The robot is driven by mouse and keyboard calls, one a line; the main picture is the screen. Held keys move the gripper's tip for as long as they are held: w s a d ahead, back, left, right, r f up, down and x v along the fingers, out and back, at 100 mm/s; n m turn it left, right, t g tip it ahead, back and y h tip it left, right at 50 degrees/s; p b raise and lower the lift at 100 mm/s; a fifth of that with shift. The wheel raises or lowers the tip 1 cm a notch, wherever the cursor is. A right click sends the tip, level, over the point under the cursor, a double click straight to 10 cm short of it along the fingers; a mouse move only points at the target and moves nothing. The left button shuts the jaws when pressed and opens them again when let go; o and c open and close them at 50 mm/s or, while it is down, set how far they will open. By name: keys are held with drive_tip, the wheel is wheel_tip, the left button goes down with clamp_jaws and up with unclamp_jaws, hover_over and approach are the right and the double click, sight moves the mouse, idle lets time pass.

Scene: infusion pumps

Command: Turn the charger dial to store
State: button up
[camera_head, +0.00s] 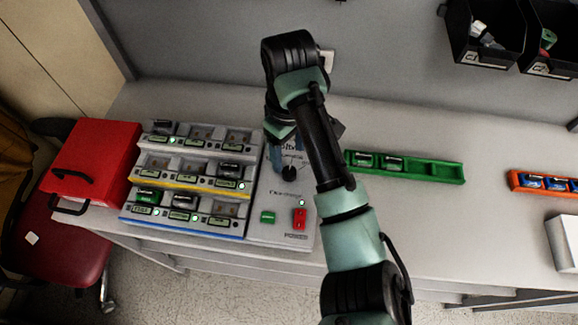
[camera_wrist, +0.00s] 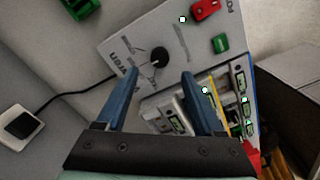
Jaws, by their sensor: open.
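The charger (camera_head: 285,225) is a pale panel on the bench with a black round dial (camera_head: 289,172), a green block and a red switch. In the wrist view the dial (camera_wrist: 160,55) shows as a dark knob with fine lines fanning out beside it; the label words and pointer direction are too small to read. My gripper (camera_head: 283,160) is above the panel near the dial. In the wrist view its two blue fingers (camera_wrist: 160,75) are apart and empty, with the dial just beyond the tips, between them in the picture. I cannot tell whether they touch it.
Tiered bays (camera_head: 188,180) with several pumps stand left of the panel, beside a red case (camera_head: 95,158). A green rack (camera_head: 425,167) lies to the right and an orange rack (camera_head: 545,184) farther right. Black bins (camera_head: 485,45) hang behind. Bench between the racks is clear.

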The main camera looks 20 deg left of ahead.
sight(289, 171)
wheel_tip(289, 171, down, 7)
drive_tip(key=shift+r+p, duration=0.1)
drive_tip(key=shift+p, duration=0.25)
clamp_jaws()
